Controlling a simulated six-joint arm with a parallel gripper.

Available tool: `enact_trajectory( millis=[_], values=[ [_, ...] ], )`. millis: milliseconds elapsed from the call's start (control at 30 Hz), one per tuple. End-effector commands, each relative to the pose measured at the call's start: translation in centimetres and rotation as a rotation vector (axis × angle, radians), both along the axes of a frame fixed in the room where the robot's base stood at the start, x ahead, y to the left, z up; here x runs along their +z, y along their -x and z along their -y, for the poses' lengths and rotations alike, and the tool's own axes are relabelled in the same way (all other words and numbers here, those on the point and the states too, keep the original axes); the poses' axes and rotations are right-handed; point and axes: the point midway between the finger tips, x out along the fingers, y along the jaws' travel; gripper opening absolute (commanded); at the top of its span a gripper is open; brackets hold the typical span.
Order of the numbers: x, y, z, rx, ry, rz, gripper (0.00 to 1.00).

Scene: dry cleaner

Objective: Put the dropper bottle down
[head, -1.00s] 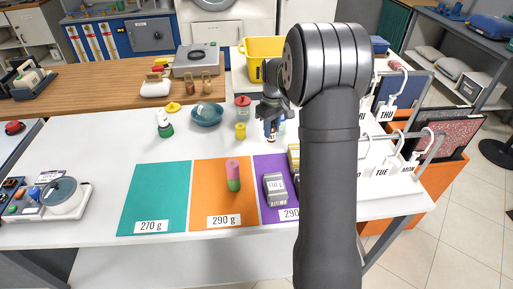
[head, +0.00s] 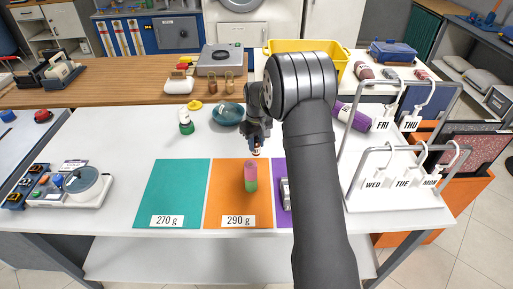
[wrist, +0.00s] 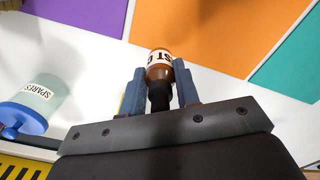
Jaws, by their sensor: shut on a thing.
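The dropper bottle is brown with a white label and a black neck. In the wrist view my gripper (wrist: 160,92) is shut around it, and the dropper bottle (wrist: 160,62) sticks out beyond the blue fingertips. In the head view my gripper (head: 257,137) is above the white table, behind the orange mat, with the small bottle (head: 256,150) below it. The bottle's height above the table is hard to tell. The teal mat (head: 170,190), orange mat (head: 222,190) and purple mat (head: 279,172) lie in front. My arm covers most of the purple mat.
A pink-and-green bottle (head: 251,178) stands on the orange mat. A grey block (head: 285,192) on the purple mat is partly hidden. A teal bowl (head: 228,114) and a green-and-white bottle (head: 185,122) stand behind. A jar labelled SPARES (wrist: 42,98) shows in the wrist view.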

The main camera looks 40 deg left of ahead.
Motion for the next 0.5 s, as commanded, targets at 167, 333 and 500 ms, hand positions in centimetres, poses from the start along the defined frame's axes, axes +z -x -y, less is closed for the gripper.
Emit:
enact_trajectory(
  millis=[167, 333, 500],
  values=[
    [-2.4, 0.0, 0.1, 0.0, 0.001, 0.0, 0.06],
    [-2.4, 0.0, 0.0, 0.0, -0.001, 0.001, 0.06],
    [-2.7, 0.0, 0.1, 0.0, 0.0, 0.001, 0.06]
  ],
)
